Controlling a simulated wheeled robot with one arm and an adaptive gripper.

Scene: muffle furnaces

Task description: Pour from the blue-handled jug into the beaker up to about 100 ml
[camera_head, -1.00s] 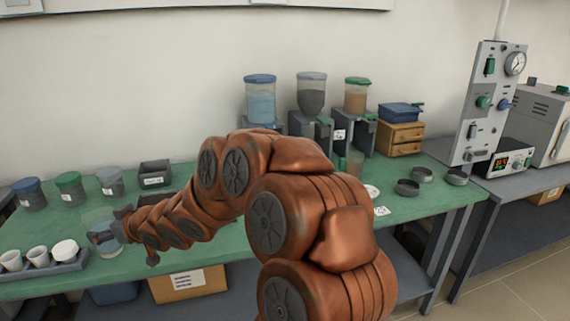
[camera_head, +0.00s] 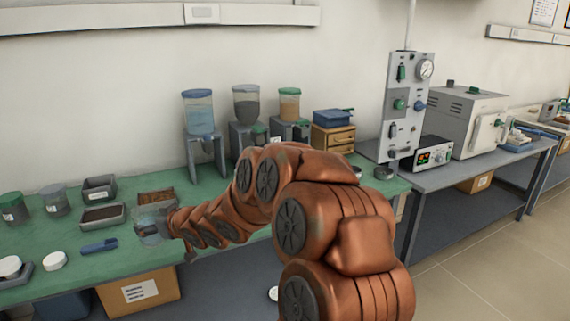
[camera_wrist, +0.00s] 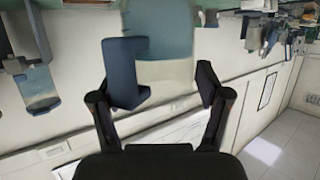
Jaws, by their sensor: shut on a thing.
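My gripper (camera_wrist: 160,92) is shut on a clear jug, at the end of my outstretched arm. In the wrist view the jug's pale body (camera_wrist: 168,55) and its blue handle (camera_wrist: 122,72) lie between the two fingers. In the head view the jug (camera_head: 152,224) is held above the left part of the green bench, near the trays, and looks roughly upright. Whether it holds liquid is too small to tell. I cannot make out a beaker in the head view; my arm covers part of the bench.
Three dispensers, with blue (camera_head: 199,108), grey (camera_head: 246,103) and green (camera_head: 289,104) lids, stand at the back of the bench. Open trays (camera_head: 103,217), a blue tool (camera_head: 98,247) and lidded jars (camera_head: 54,201) are at left. A gauge panel (camera_head: 404,105) and furnace (camera_head: 466,120) stand right.

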